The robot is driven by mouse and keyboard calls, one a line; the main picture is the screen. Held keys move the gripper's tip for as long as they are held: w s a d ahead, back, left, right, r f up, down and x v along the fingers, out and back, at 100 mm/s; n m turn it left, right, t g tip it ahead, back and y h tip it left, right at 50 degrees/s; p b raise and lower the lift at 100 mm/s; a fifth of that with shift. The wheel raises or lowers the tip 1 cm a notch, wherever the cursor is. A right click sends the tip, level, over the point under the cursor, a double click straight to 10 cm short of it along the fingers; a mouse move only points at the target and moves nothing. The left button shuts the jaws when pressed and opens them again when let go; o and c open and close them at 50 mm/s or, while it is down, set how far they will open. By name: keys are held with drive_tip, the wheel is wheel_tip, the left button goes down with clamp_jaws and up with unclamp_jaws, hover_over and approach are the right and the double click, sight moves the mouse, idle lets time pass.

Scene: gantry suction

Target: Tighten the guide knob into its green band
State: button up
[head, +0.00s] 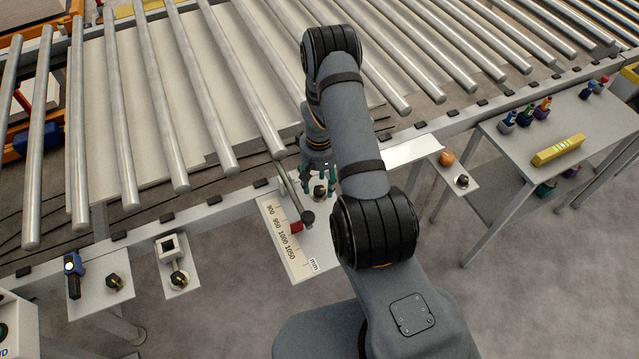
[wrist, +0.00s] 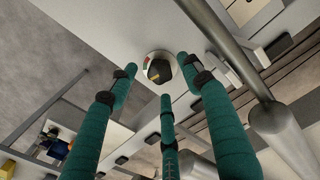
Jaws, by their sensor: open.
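The guide knob (wrist: 160,70) is black with a yellowish mark and sits on a pale round dial. A small green band (wrist: 146,62) shows at the dial's edge, beside a red patch. The knob also shows in the head view (head: 320,192), on the white plate below my arm. My gripper (head: 320,182) has teal fingers and is open just above the knob. In the wrist view its fingertips (wrist: 160,83) stand spread around the knob, with gaps visible. I cannot tell whether the knob's mark lies in the green band.
A metal rod with a dark end (head: 308,217) and a red block (head: 296,227) lie beside the knob, along a millimetre scale (head: 284,240). Conveyor rollers (head: 215,90) run behind. Other knobs stand on side plates at left (head: 115,282) and right (head: 462,181).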

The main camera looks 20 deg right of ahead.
drive_tip(key=shift+f, duration=0.45)
drive_tip(key=shift+d+f, duration=0.1)
drive_tip(key=shift+f, duration=0.4)
drive_tip(key=shift+c, duration=1.1)
